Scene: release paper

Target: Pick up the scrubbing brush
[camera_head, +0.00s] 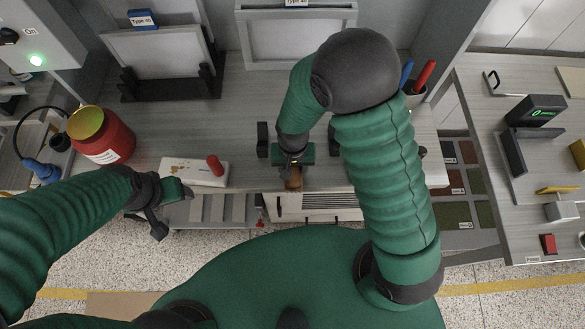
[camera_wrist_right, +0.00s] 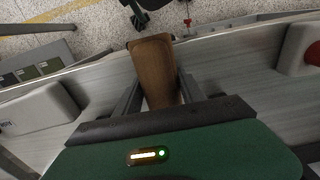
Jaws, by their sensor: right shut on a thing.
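The scrubbing brush shows as a brown wooden block (camera_wrist_right: 155,65) between the two fingers of my right gripper (camera_wrist_right: 158,98) in the right wrist view. In the head view a small brown part of the brush (camera_head: 293,180) shows under my right gripper (camera_head: 292,165), near the front edge of the grey workbench (camera_head: 230,130). The right gripper is shut on it. Its bristles are hidden. My left gripper (camera_head: 172,205) is at the left, in front of the bench edge; its jaws are too unclear to judge.
A white block with a red knob (camera_head: 195,171) lies left of the right gripper. A red jar (camera_head: 100,135) stands farther left. Framed panels (camera_head: 160,50) stand at the back. A cup with red and blue handles (camera_head: 415,90) is right of my right arm.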

